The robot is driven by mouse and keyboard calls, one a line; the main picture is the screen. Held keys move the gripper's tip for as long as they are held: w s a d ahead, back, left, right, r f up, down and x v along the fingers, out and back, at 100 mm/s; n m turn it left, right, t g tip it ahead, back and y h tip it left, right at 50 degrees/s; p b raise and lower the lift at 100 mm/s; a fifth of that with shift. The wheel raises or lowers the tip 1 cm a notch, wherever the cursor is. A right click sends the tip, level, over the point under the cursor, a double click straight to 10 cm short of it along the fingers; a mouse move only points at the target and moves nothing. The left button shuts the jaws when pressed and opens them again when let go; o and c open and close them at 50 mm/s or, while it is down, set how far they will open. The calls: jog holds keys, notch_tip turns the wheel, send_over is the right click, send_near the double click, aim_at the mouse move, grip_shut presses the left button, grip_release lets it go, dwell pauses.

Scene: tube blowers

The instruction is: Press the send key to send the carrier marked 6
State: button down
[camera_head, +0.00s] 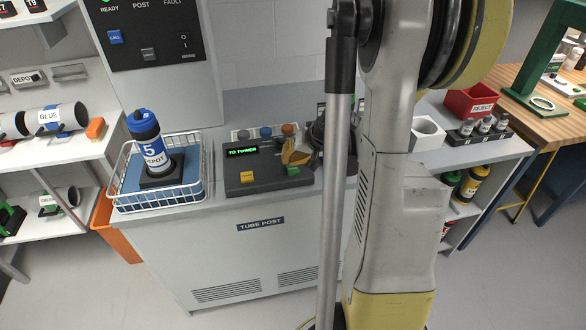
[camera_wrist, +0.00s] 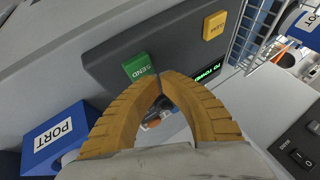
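The green send key (camera_head: 293,170) sits at the right of the dark control panel (camera_head: 262,183) on the tube post. It also shows in the wrist view (camera_wrist: 139,67), labelled SEND. My gripper (camera_head: 287,158) has tan fingers and is above the panel, close to the key. In the wrist view its fingertips (camera_wrist: 162,76) come together with nothing between them, just beside the key; whether they touch the panel cannot be told. The display (camera_head: 242,150) reads TO TOWER. A blue carrier (camera_head: 150,150) marked 5 and DEPOT stands in the wire basket. I see no carrier marked 6.
A yellow key (camera_head: 247,179) is on the panel's left part. The white wire basket (camera_head: 125,180) stands left of it. A blue box (camera_wrist: 40,155) labelled PORT is at the wrist view's lower left. A red REJECT bin (camera_head: 466,103) is at the right. My arm hides the middle of the counter.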

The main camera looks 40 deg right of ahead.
aim_at(289, 167)
jog(key=shift+f, duration=0.1)
jog(key=shift+f+b, duration=0.35)
jog(key=shift+b, duration=0.1)
jog(key=shift+f+b, duration=0.4)
jog(key=shift+f, duration=0.05)
dwell(0.5)
jog(key=shift+r, duration=0.1)
jog(key=shift+r+p, duration=0.6)
jog(key=shift+r, duration=0.2)
jog(key=shift+r+p, duration=1.9)
jog(key=shift+r, duration=0.6)
